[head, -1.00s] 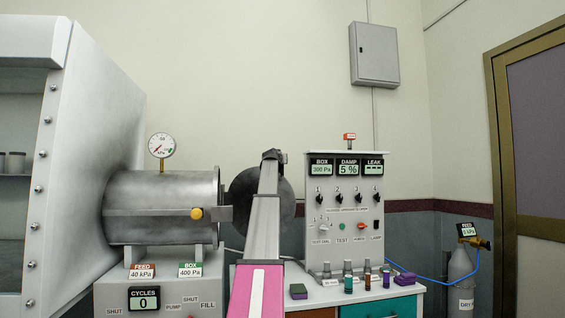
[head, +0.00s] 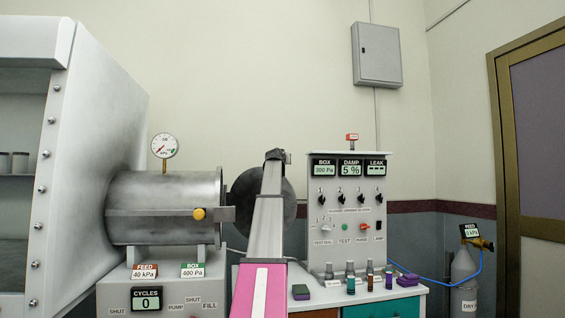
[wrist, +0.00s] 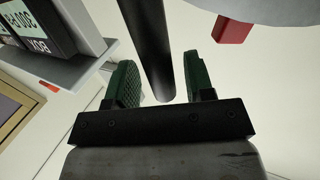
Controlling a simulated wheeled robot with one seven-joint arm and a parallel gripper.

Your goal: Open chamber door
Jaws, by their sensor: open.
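The steel chamber (head: 150,190) is a horizontal cylinder at the left in the head view, with a yellow knob (head: 199,214) on a bar along its side. A dark round disc, seemingly the door (head: 241,205), stands just right of the chamber's end, its face turned towards me and partly hidden by my arm. My gripper (head: 275,156) is at the disc's upper edge in the head view. In the wrist view its green fingers (wrist: 160,62) are apart, with a dark round bar (wrist: 150,40) between them. I cannot tell whether they touch it.
A control panel (head: 345,250) stands right of my arm. Small bottles (head: 350,280) and sponge-like blocks (head: 301,292) are on the bench before it. A gauge (head: 164,146) rises above the chamber. A white glovebox (head: 90,170) is at the left, a gas cylinder (head: 463,268) at the right.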

